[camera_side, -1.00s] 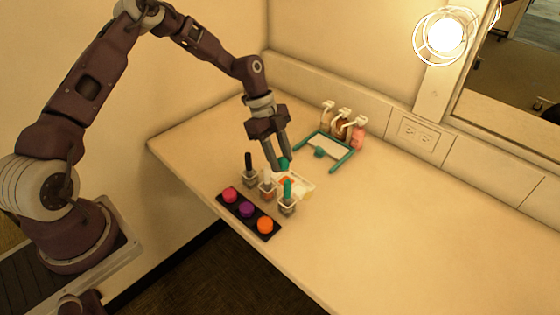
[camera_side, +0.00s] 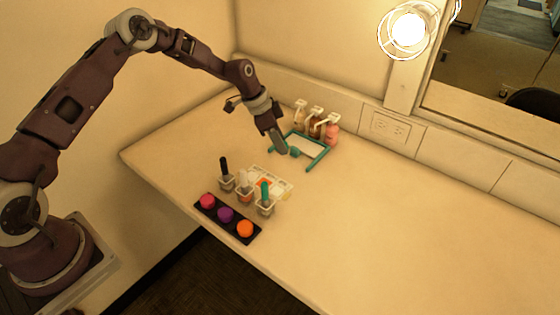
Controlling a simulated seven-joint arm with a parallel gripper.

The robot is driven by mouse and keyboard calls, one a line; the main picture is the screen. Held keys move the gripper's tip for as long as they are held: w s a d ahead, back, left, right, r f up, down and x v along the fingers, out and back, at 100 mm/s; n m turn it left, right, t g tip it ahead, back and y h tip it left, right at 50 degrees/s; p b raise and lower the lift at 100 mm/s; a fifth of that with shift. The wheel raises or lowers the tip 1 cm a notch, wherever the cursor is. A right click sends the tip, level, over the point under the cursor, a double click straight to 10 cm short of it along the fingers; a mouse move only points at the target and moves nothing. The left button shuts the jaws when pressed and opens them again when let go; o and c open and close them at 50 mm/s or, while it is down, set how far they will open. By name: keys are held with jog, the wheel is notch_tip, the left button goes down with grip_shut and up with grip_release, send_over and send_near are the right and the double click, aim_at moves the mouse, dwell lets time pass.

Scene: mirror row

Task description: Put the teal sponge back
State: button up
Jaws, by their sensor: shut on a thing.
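My gripper (camera_side: 281,149) is shut at the left side of a teal-edged frame (camera_side: 318,160) at the back of the counter. The teal sponge in it is mostly hidden by the fingers, so its exact shape and any contact below cannot be made out. A small teal lump (camera_side: 295,153) sits just right of the fingertips, at the near side of the frame; I cannot tell whether they touch.
Three small jars with a black (camera_side: 224,166), a pale and a teal stick (camera_side: 265,190) stand near a pale tray (camera_side: 284,188). A dark strip (camera_side: 234,224) holds pink, purple and orange rounds. Bottles (camera_side: 332,136) stand by the wall. The counter's right is clear.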

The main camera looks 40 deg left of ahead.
aim_at(276, 151)
notch_tip(276, 151, down, 6)
jog(key=shift+r, duration=0.1)
jog(key=o, duration=1.2)
